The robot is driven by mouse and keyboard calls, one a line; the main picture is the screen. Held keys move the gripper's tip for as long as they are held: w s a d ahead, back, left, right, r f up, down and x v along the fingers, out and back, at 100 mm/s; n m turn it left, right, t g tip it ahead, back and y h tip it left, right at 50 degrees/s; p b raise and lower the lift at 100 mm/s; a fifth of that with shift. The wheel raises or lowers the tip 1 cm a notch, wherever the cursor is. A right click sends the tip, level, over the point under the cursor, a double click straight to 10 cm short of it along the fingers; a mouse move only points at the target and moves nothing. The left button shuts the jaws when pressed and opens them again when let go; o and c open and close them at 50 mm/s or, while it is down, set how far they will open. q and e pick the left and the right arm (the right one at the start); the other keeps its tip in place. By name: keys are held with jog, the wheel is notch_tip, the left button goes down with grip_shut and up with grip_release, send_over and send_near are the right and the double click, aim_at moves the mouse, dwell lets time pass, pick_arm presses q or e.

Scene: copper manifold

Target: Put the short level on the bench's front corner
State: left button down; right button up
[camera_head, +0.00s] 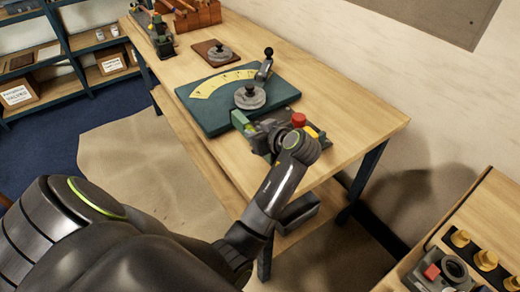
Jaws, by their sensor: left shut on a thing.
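My left gripper (258,132) reaches over the near end of the wooden bench (345,125), beside the teal board. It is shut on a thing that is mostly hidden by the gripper. A small green block (241,121) shows at the fingertips; I cannot tell for sure that it is the short level. Red and yellow parts show beside my wrist. The bench's near corner is partly covered by my arm. My right gripper is not in view.
Another weight (220,54) sits on a brown plate behind. A wooden rack (195,14) stands far back. The bench's right end is clear. A second bench (480,205) stands lower right.

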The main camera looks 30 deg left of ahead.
pick_arm(q)
jog(key=f, duration=0.3)
jog(key=shift+s+f+p, duration=0.2)
jog(key=shift+s+p, duration=0.1)
jog(key=shift+s, duration=0.1)
notch_tip(320, 180, down, 4)
jog(key=shift+w+p, duration=0.15)
jog(key=shift+p, duration=0.15)
jog(key=c, duration=1.4)
grip_release()
jog(key=shift+f, duration=0.1)
jog(key=shift+o, duration=0.7)
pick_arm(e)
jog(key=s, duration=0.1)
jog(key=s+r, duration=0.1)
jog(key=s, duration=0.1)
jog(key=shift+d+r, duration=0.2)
